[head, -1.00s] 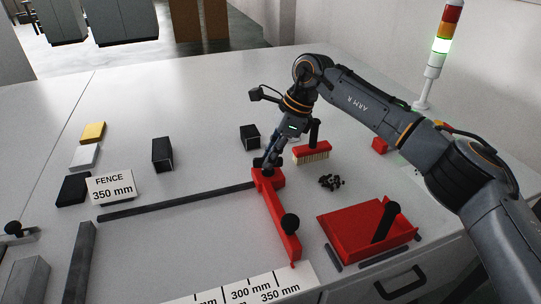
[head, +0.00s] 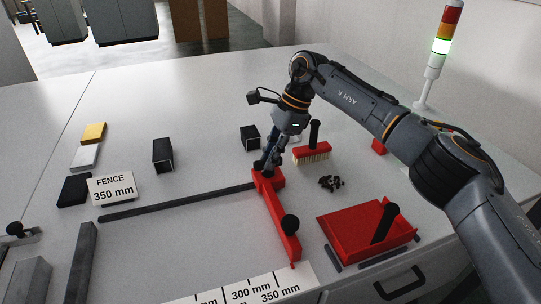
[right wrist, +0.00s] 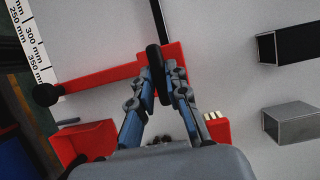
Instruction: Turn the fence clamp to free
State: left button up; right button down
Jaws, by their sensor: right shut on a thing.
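The red fence (head: 278,215) lies across the front of a dark rail on the table, with a black ball knob (head: 290,224) near its front end. The black clamp lever (right wrist: 153,60) shows in the right wrist view at the fence's rail end. My right gripper (head: 265,167) points down at that end. In the right wrist view my right gripper (right wrist: 160,76) has its fingers on both sides of the lever, shut on it. The fingers hide part of the lever. My left gripper is not in view.
A red brush (head: 312,153), dark crumbs (head: 331,183) and a red dustpan (head: 345,228) lie right of the fence. A scale strip (head: 240,292) is in front. A "FENCE 350 mm" card (head: 111,188) and several blocks stand left.

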jog(key=c, duration=1.3)
grip_release()
jog(key=shift+r, duration=0.1)
jog(key=v, duration=1.2)
jog(key=shift+a, duration=0.1)
